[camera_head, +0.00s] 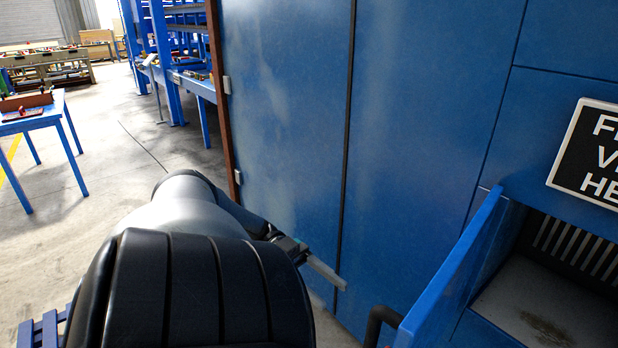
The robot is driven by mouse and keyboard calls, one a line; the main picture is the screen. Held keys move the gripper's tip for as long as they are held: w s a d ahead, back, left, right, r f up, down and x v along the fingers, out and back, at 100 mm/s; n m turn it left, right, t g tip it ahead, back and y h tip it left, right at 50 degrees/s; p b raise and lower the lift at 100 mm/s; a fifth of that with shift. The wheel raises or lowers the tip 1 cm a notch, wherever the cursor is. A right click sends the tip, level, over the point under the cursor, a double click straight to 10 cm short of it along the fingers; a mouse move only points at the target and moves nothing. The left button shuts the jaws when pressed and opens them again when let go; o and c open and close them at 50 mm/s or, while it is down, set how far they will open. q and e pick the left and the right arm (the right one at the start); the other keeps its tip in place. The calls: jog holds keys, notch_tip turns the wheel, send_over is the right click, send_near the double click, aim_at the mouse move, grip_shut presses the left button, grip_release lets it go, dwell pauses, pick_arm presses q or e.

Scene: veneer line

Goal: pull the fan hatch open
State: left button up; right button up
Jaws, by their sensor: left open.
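A tall blue metal panel (285,110) faces me, with small pale hinge-like fittings along its left edge and a dark vertical seam on its right. It appears to be the fan hatch and looks closed, lying flush with the blue panel beside it. A black bent handle (380,322) shows at the lower right; which part it belongs to is unclear. My left gripper (334,279) is open and empty, low in front of the panel near the seam, left of the black handle. Whether it touches the panel cannot be told. My right gripper is out of view.
At the right, a blue side wall (455,268) juts out beside a slatted opening with a grey tray (550,300), below a partly cut-off black sign (592,155). A blue table (40,120) stands far left. Concrete floor between is clear.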

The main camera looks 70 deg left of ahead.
pick_arm(q)
jog(key=shift+b+v, duration=0.9)
jog(key=shift+v, duration=1.2)
